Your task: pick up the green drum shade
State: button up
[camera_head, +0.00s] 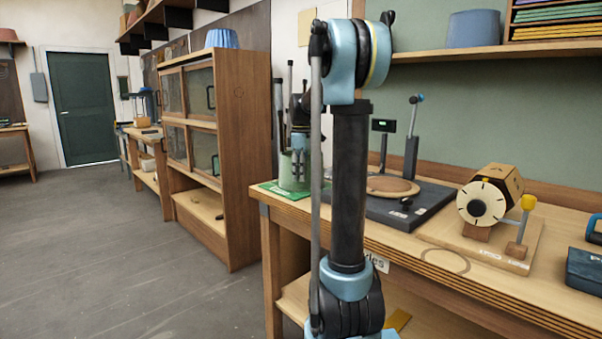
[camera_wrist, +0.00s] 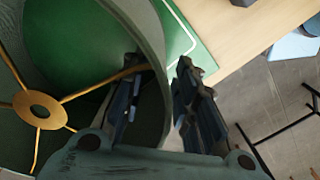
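The green drum shade (camera_head: 289,174) stands on a green mat (camera_head: 284,190) at the left end of the workbench, partly hidden behind my arm. In the wrist view the open shade (camera_wrist: 75,38) fills the left side, with a brass ring and spokes (camera_wrist: 38,108) inside it. My gripper (camera_wrist: 159,75) is open, with one finger inside the shade and the other outside, straddling its wall. Gaps show between the wall and the fingers. In the head view my gripper (camera_head: 299,155) points down at the shade.
A dark base with a round wooden disc (camera_head: 391,186) is right of the shade. Farther right are a wooden dial device (camera_head: 488,205) and a dark blue box (camera_head: 584,268). A wooden cabinet (camera_head: 244,150) stands left of the bench. The floor (camera_head: 110,250) is clear.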

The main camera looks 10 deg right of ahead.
jog(key=shift+s+f, duration=0.1)
jog(key=shift+f, duration=1.15)
jog(key=shift+c, duration=0.2)
grip_shut()
